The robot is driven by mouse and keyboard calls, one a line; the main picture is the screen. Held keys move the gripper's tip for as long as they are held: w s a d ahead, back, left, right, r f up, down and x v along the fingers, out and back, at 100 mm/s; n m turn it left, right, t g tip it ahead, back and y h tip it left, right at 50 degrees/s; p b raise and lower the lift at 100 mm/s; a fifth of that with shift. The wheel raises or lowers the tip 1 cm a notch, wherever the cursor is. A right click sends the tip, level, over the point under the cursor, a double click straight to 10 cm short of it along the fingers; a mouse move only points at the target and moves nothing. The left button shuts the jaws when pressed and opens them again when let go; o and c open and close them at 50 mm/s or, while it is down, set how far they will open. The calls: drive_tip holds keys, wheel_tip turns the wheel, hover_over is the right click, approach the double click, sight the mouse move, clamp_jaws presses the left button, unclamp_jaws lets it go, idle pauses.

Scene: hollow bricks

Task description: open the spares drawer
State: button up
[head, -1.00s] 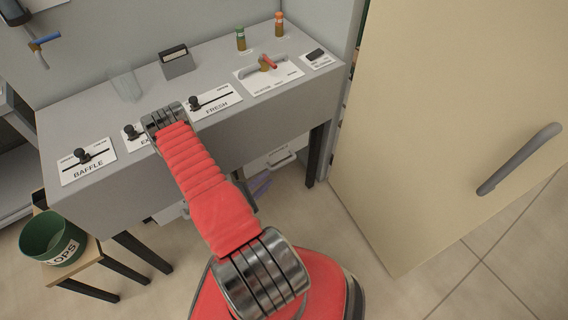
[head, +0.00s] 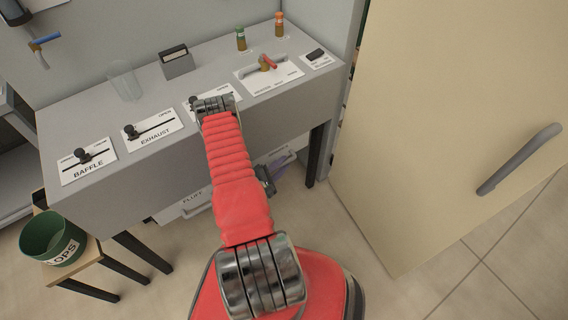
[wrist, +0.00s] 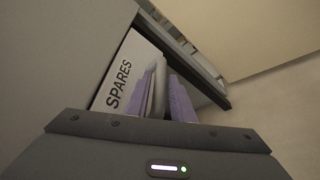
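The spares drawer (wrist: 118,75) has a white front marked SPARES in the wrist view. In the head view, part of its front (head: 258,160) shows under the grey bench, right of my arm. Its grey bar handle (wrist: 158,85) stands upright in the wrist view. My gripper (wrist: 162,100) has purple fingers, one on each side of the handle, spread apart. I cannot tell whether they touch it. In the head view, the fingers of my gripper (head: 284,160) show at the drawer front, partly behind my arm. The drawer looks closed.
The bench (head: 150,185) carries sliders labelled BAFFLE and EXHAUST, a lever and bottles. Another drawer, marked FLUFF (head: 195,200), is left of my arm. A dark bench leg (head: 316,155) and a large beige door (head: 440,120) stand to the right. A green bucket (head: 50,238) sits on a stool.

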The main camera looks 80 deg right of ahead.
drive_tip(key=shift+s+d+f, duration=0.15)
drive_tip(key=shift+s+d, duration=0.1)
drive_tip(key=shift+d, duration=0.35)
drive_tip(key=shift+c, duration=0.4)
clamp_jaws()
